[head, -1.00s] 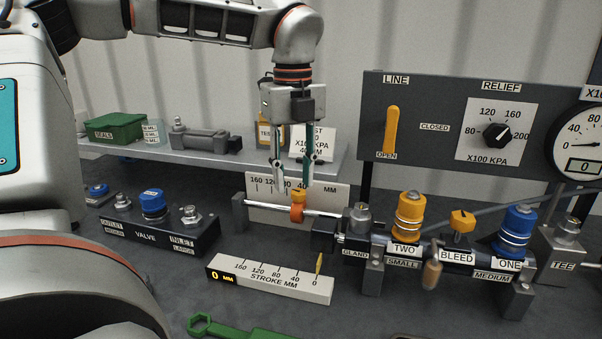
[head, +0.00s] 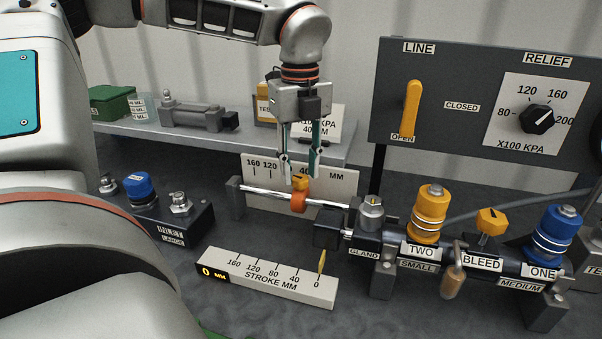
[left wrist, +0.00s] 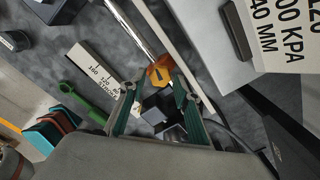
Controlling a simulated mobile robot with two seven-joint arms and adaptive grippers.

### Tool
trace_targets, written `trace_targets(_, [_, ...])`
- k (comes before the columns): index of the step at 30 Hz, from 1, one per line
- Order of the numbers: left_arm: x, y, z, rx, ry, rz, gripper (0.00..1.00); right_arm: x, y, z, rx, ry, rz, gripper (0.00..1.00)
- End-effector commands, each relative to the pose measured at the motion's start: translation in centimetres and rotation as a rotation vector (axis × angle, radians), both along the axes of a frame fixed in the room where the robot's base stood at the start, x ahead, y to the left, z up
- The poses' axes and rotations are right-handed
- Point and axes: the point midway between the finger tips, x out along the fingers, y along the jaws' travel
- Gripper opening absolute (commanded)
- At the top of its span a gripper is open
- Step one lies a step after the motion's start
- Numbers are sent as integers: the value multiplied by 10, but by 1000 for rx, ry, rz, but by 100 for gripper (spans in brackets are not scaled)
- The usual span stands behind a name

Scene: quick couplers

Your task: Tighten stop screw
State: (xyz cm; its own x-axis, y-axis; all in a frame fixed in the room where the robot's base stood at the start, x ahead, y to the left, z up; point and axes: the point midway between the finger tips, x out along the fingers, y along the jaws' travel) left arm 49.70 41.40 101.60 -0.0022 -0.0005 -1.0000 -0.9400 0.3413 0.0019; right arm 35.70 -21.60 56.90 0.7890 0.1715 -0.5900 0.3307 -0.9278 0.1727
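The stop screw (head: 300,181) is an orange-yellow knob on top of an orange collar (head: 298,202), which sits on a bright horizontal rod (head: 262,192). My left gripper (head: 300,180) points straight down just over the knob, its two green-padded fingers apart. In the left wrist view, the knob (left wrist: 160,72) shows with a dark mark on its top, beyond the open fingertips (left wrist: 157,92). The fingers do not visibly close on it. My right gripper is not in view.
A white scale plate (head: 332,182) stands behind the rod. A stroke gauge (head: 265,277) lies in front. The cylinder with yellow (head: 429,215) and blue couplers (head: 556,232) is at the right, below the relief panel (head: 450,100). A shelf (head: 150,128) runs behind.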

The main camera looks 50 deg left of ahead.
Motion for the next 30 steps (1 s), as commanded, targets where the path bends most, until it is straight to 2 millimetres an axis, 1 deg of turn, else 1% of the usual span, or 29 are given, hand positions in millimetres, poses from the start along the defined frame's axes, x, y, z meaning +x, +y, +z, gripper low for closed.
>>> trace_targets(1, [0, 0, -6, -1, 1, 0, 32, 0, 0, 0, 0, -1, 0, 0])
trace_targets(5, [0, 0, -15, -1, 0, 0, 32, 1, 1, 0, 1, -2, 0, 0])
trace_targets(14, [0, 0, -17, 1, -1, 1, 32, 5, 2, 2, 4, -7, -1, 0])
trace_targets(15, [0, 0, -17, 1, -1, 1, 27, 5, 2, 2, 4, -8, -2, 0])
trace_targets(18, [0, 0, -17, 1, -1, 1, 3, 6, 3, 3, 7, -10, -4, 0])
trace_targets(25, [0, 0, -17, 1, -1, -5, 3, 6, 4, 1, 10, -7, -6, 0])
trace_targets(30, [0, 0, -18, 1, 0, -45, 3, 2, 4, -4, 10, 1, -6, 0])
